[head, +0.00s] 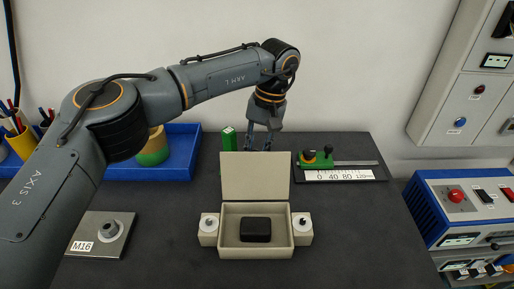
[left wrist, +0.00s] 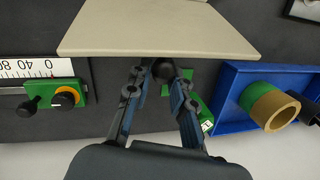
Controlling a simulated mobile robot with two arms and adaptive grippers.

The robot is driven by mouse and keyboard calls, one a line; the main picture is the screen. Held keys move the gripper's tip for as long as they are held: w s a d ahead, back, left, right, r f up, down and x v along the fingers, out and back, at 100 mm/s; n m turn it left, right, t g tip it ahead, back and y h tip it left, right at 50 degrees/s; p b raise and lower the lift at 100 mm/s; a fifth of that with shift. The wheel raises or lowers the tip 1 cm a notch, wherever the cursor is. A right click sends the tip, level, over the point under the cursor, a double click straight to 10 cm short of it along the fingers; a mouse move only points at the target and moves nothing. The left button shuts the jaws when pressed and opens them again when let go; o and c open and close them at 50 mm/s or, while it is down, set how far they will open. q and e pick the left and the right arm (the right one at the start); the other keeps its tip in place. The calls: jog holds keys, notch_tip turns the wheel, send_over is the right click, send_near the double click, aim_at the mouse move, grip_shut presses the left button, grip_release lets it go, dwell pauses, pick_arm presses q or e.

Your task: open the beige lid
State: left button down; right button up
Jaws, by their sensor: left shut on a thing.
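The beige lid (head: 255,176) stands about upright at the back edge of a beige box (head: 228,248), so the box is open. A black block (head: 256,229) lies inside the box. My left gripper (head: 262,142) is behind the lid, with its fingertips partly hidden by it. In the left wrist view the lid (left wrist: 155,28) is a pale panel just beyond the fingertips. My left gripper (left wrist: 160,76) is shut on a dark round knob (left wrist: 163,70) at the lid. My right gripper is not in view.
A green block (head: 229,138) stands close behind the lid's left side. A blue tray (head: 180,170) with a green-and-tan ring (head: 153,150) is at left. A ruler slide (head: 338,174) is at right; an M16 plate (head: 122,222) is front left. The front right table is clear.

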pick_arm(q)
jog(key=c, duration=1.1)
grip_release()
jog(key=shift+f, duration=0.1)
jog(key=shift+c, duration=0.2)
jog(key=v, duration=1.2)
